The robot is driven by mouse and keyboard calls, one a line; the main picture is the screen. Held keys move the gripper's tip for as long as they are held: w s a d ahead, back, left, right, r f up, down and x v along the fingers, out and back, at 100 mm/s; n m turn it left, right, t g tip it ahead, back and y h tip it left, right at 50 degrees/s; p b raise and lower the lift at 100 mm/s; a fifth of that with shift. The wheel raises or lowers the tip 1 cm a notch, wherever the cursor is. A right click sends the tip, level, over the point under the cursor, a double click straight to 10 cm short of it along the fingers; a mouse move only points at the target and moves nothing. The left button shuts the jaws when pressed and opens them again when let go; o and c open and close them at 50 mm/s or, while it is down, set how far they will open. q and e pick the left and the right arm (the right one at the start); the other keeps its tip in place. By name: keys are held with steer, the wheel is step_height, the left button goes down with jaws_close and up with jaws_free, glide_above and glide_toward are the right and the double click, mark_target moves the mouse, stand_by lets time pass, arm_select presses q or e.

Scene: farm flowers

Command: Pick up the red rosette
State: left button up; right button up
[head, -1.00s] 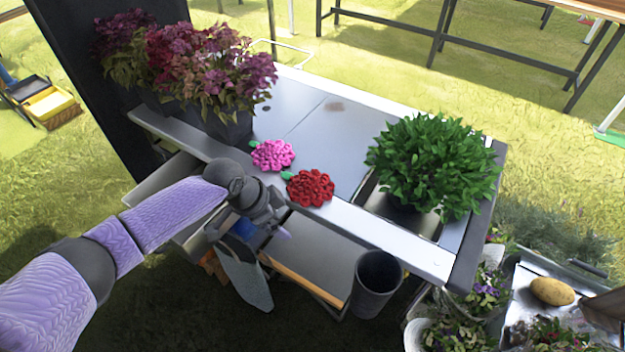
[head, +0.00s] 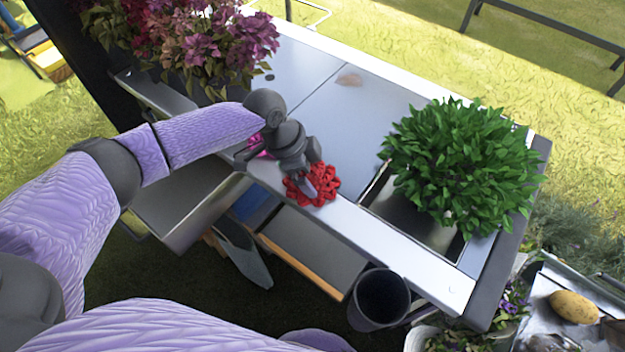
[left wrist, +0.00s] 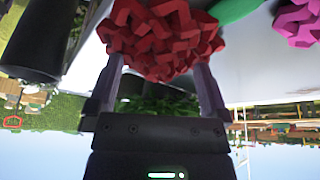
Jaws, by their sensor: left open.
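The red rosette (head: 318,185) lies on the light front edge of the metal table (head: 400,236). My left gripper (head: 306,184) is over it, its fingers partly covering the flower in the head view. In the left wrist view the red rosette (left wrist: 165,38) fills the top middle, at the tips of the left gripper's two spread fingers (left wrist: 162,85). I cannot tell whether they touch it. A pink rosette (head: 258,146) is mostly hidden behind my left arm; it also shows in the left wrist view (left wrist: 300,22). My right gripper is not in view.
A bushy green plant (head: 465,165) stands on the table's right. Potted purple and red flowers (head: 215,45) stand at the back left. A dark bucket (head: 379,298) is below the front edge.

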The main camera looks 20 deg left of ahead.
arm_select(q)
steer(key=shift+x, duration=0.75)
steer(key=shift+c, duration=0.3)
steer(key=shift+r, duration=0.15)
steer(key=c, duration=1)
